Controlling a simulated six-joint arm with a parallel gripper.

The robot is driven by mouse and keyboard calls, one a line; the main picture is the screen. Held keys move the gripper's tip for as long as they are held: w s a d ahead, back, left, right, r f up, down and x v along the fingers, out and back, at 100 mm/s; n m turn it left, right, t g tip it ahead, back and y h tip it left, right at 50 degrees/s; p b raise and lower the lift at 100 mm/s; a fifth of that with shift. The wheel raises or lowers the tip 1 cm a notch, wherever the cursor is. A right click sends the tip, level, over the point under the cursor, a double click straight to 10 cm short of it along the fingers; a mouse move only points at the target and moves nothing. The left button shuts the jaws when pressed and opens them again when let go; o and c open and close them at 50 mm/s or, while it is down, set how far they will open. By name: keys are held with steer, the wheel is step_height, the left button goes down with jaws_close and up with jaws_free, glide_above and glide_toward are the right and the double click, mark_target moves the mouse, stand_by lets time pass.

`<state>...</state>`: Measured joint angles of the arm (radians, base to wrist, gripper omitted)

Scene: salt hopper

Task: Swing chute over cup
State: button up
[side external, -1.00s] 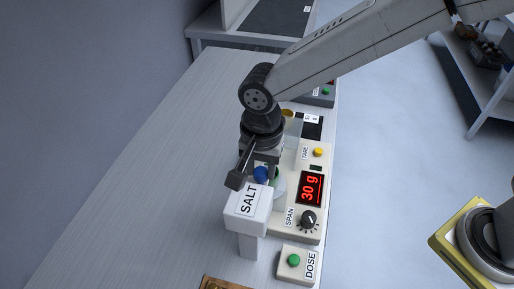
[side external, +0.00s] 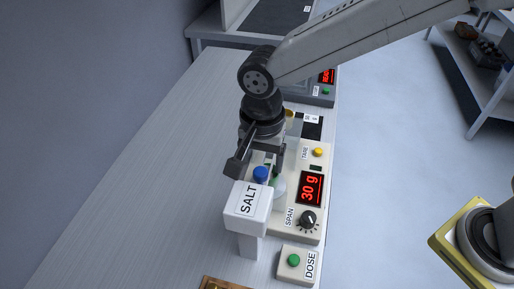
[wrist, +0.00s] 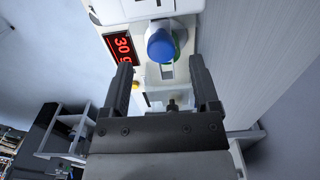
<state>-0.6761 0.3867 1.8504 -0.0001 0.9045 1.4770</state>
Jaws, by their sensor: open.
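The white salt hopper (side external: 247,208), labelled SALT, stands on its post at the near end of the bench. A round blue knob (side external: 260,174) shows just behind it; in the wrist view the knob (wrist: 161,46) lies ahead of the jaws, roughly centred between them. My gripper (side external: 259,158) is open and empty, above and behind the knob; its two fingers also show in the wrist view (wrist: 160,66). A pale rounded shape (side external: 279,188) sits beside the knob, partly hidden; I cannot tell whether it is the cup. The chute is not clearly seen.
The scale panel (side external: 313,222) has a red display (side external: 311,188) reading 30 g, a SPAN dial (side external: 308,219) and a yellow TARE button (side external: 318,152). A DOSE box (side external: 297,265) with a green button is in front. The bench to the left is clear.

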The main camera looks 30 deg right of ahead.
mark_target(265, 168)
steer(key=shift+r, duration=2.6)
steer(key=shift+d, duration=0.1)
steer(key=shift+w+d+f, duration=0.15)
steer(key=shift+d, duration=0.2)
steer(key=s+d+f+n+t, duration=0.1)
steer(key=s+d+f+n, duration=0.1)
steer(key=d, duration=0.6)
steer(key=s+d+f+n, duration=0.2)
steer(key=d+f+n, duration=0.2)
steer(key=d, duration=0.5)
steer(key=s+d+f+n+t, duration=0.1)
steer(key=s+d+f+n, duration=0.1)
steer(key=d, duration=0.7)
steer(key=shift+d+f+n+t, duration=0.15)
steer(key=shift+f+n+t, duration=0.15)
steer(key=shift+f+n, duration=0.3)
